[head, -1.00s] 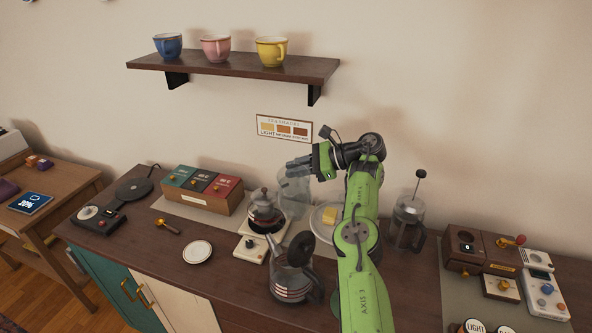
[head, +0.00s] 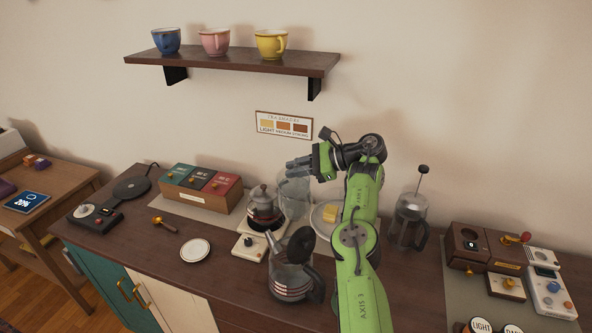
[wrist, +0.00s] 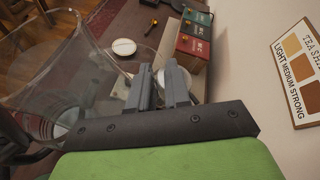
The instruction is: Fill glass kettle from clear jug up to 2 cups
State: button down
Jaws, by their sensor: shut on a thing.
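My gripper (head: 298,163) is shut on the clear jug (head: 294,197), raised over the back of the counter. In the wrist view the jug (wrist: 62,62) is a large transparent vessel at the left, and my gripper's fingers (wrist: 163,80) close together on its handle. How much water is in the jug I cannot tell. The glass kettle (head: 289,283) stands on the counter's front part, below and in front of the jug, with a spout at its left and striped markings low on its side. Its dark round lid (head: 302,244) stands raised. Its fill level is unclear.
A plate with a yellow block (head: 350,212) and a French press (head: 409,222) are to the right. A small white saucer (head: 195,250) lies left of the kettle.

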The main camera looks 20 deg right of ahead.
jog(key=shift+f+b, duration=0.25)
jog(key=shift+b, duration=0.1)
jog(key=shift+r+n+b, duration=0.3)
jog(key=shift+r+b, duration=0.1)
jog(key=shift+b, duration=0.1)
jog(key=shift+r+t, duration=0.2)
jog(key=shift+t, duration=0.1)
jog(key=shift+f+b, duration=0.2)
jog(key=shift+b, duration=0.3)
jog(key=shift+f+n+b, duration=0.3)
jog(key=shift+f+b, duration=0.2)
jog(key=shift+b, duration=0.2)
jog(key=shift+t, duration=0.3)
notch_tip(320, 180, down, 4)
jog(key=b, duration=0.5)
jog(key=shift+d+f, duration=0.1)
jog(key=shift+f, duration=0.15)
jog(key=shift+s+r+n+h+b, duration=0.1)
jog(key=shift+r+n+h+b, duration=0.2)
jog(key=shift+r+n+b, duration=0.5)
dwell(3.6)
